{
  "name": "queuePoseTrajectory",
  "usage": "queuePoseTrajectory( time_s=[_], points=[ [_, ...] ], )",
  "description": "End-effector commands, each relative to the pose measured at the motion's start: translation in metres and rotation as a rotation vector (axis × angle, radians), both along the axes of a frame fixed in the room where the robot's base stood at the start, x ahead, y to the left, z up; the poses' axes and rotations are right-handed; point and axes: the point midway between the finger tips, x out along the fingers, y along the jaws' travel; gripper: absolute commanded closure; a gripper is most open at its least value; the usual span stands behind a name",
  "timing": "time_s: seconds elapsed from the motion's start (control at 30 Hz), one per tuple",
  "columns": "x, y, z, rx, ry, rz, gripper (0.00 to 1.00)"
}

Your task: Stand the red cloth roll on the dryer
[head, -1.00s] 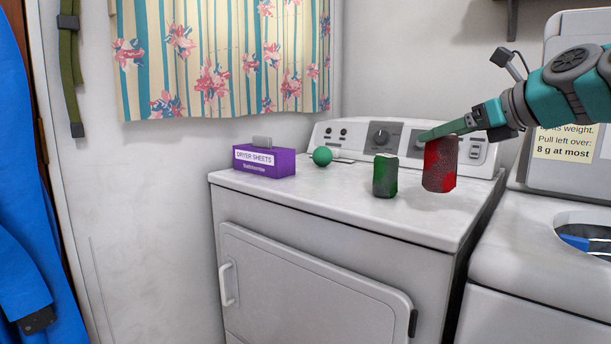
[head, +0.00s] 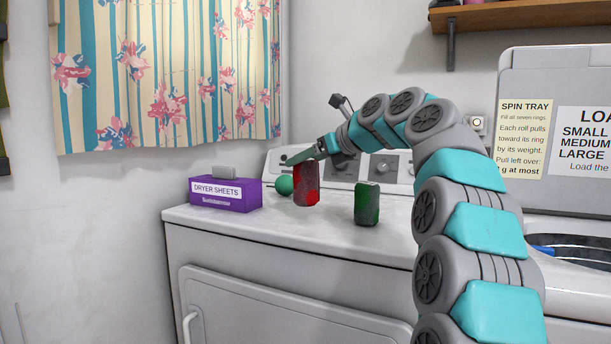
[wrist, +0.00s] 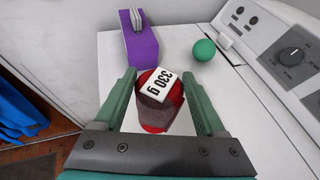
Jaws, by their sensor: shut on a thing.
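The red cloth roll (head: 306,186) is upright at the dryer's top, between the purple box and the green roll in the head view. In the wrist view the red roll (wrist: 155,112) shows a white "330 g" label on its top end. My gripper (head: 303,156) is shut on its upper part, with one finger on each side in the wrist view (wrist: 163,78). The dryer (head: 235,222) has a white flat top. I cannot tell whether the roll's base touches it.
A green roll (head: 367,204) stands to the right of the red one. A purple dryer sheets box (head: 226,198) and a green ball (head: 284,186) are to the left. The control panel (head: 340,168) runs along the back. A washer with a raised lid (head: 555,80) is at right.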

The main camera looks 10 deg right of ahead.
Motion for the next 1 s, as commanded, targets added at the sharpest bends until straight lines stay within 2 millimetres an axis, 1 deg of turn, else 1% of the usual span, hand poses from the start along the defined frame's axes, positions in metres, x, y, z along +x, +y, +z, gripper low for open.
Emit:
queuePoseTrajectory(
  time_s=[0.17, 0.33, 0.5, 0.87, 0.9, 1.0],
  points=[
    [0.002, 0.002, -0.003, 0.001, -0.001, 0.001, 1.0],
    [0.001, 0.003, -0.021, 0.002, 0.005, 0.003, 1.0],
    [0.001, 0.002, -0.034, 0.002, 0.0, 0.001, 1.0],
    [0.001, 0.002, -0.036, 0.001, 0.0, 0.002, 1.0],
    [0.001, 0.002, -0.037, -0.001, 0.001, 0.001, 0.25],
    [0.001, 0.002, -0.037, -0.001, 0.001, 0.001, 0.14]
  ],
)
